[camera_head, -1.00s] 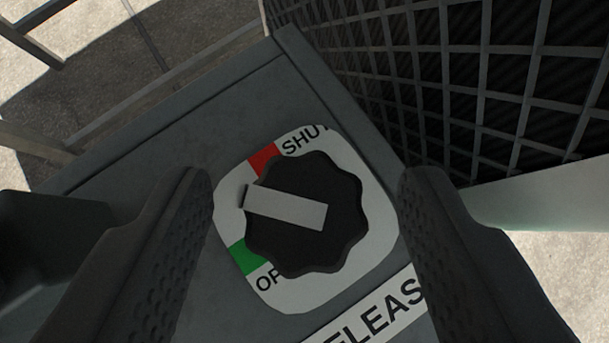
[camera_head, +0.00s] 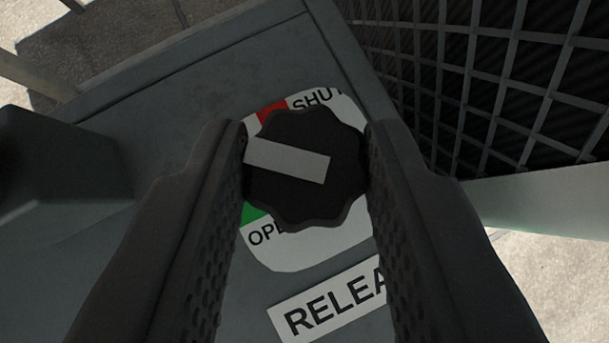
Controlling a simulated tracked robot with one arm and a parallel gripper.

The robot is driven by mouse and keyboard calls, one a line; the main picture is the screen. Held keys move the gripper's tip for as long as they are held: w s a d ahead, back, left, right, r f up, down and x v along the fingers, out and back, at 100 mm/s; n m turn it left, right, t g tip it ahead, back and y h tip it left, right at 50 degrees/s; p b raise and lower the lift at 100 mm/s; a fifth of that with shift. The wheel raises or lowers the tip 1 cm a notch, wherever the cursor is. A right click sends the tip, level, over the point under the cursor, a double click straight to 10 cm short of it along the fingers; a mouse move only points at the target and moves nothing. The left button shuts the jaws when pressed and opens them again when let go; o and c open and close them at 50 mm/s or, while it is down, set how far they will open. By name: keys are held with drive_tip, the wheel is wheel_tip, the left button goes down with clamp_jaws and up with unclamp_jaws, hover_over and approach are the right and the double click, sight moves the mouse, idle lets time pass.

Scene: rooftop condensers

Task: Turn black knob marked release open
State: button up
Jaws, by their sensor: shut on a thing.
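The black lobed knob (camera_head: 300,200) sits on a white dial plate (camera_head: 320,250) in the middle of the view. Its grey pointer bar (camera_head: 288,161) points left, between the red patch (camera_head: 271,112) by "SHUT" and the green patch (camera_head: 252,213) by "OPEN". My gripper (camera_head: 305,155) has one finger on each side of the knob, shut on it. The fingers hide the left and right edges of the plate. A white label (camera_head: 325,305) below reads "RELEA", its right end hidden by the right finger.
The plate is on a grey panel box (camera_head: 180,100). A dark box-like block (camera_head: 60,165) stands out at the left. A metal grille (camera_head: 490,80) is close at the right, above a pale ledge (camera_head: 550,195). Sunlit ground shows at the corners.

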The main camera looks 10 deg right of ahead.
drive_tip(key=o, duration=1)
drive_tip(key=shift+p+v, duration=0.9)
drive_tip(key=shift+v, duration=2.85)
